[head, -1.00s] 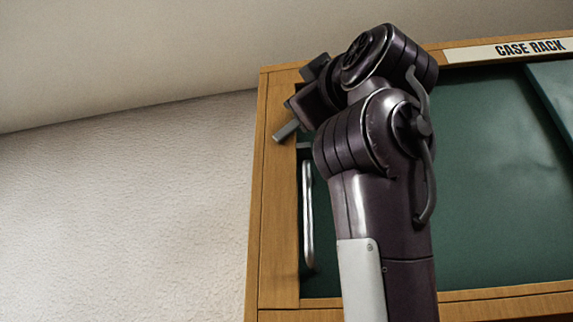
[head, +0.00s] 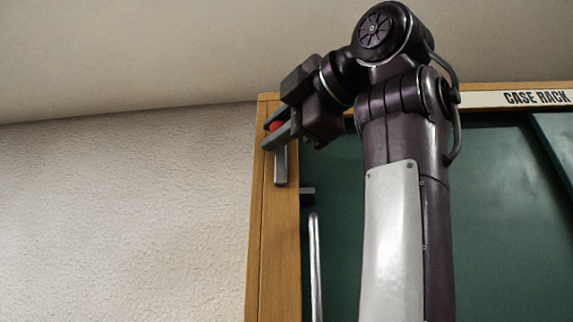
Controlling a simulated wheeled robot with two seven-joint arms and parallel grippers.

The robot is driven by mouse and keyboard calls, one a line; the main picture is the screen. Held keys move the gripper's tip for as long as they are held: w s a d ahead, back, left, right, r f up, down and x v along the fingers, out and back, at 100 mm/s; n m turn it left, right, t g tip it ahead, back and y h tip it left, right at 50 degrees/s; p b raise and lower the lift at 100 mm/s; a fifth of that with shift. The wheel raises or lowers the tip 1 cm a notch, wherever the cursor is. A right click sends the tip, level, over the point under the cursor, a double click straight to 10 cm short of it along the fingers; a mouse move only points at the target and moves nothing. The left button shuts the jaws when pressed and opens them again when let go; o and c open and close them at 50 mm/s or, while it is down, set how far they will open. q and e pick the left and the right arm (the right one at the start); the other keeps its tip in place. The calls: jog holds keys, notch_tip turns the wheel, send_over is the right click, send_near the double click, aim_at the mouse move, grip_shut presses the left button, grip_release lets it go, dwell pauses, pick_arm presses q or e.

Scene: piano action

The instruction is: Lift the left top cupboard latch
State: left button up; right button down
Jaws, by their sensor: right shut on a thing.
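The cupboard's left wooden post (head: 270,240) carries the left top latch, a grey upright bar (head: 281,168) with a red part (head: 277,126) at its upper end. My right gripper (head: 268,136) reaches in from the right at the post's top. Its fingers are shut on the latch at the red part, which shows between them. The fingers hide some of the latch. My left gripper is not in view.
A green panel (head: 340,220) fills the cupboard front, with a silver upright handle (head: 315,265) and a small dark grey block (head: 308,194) near its left edge. A "CASE RACK" sign (head: 530,98) is on the top rail. Bare wall lies left of the cupboard.

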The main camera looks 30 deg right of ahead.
jog(key=shift+w+a+n+g+p, duration=0.2)
jog(key=shift+a+n+g+p, duration=0.1)
jog(key=shift+n+g, duration=0.1)
jog(key=shift+f, duration=0.1)
jog(key=c, duration=1.3)
grip_release()
jog(key=shift+w+a, duration=0.1)
jog(key=shift+o, duration=0.2)
jog(key=shift+s, duration=0.3)
jog(key=b+v, duration=0.2)
jog(key=v, duration=0.5)
jog(key=shift+s, duration=0.15)
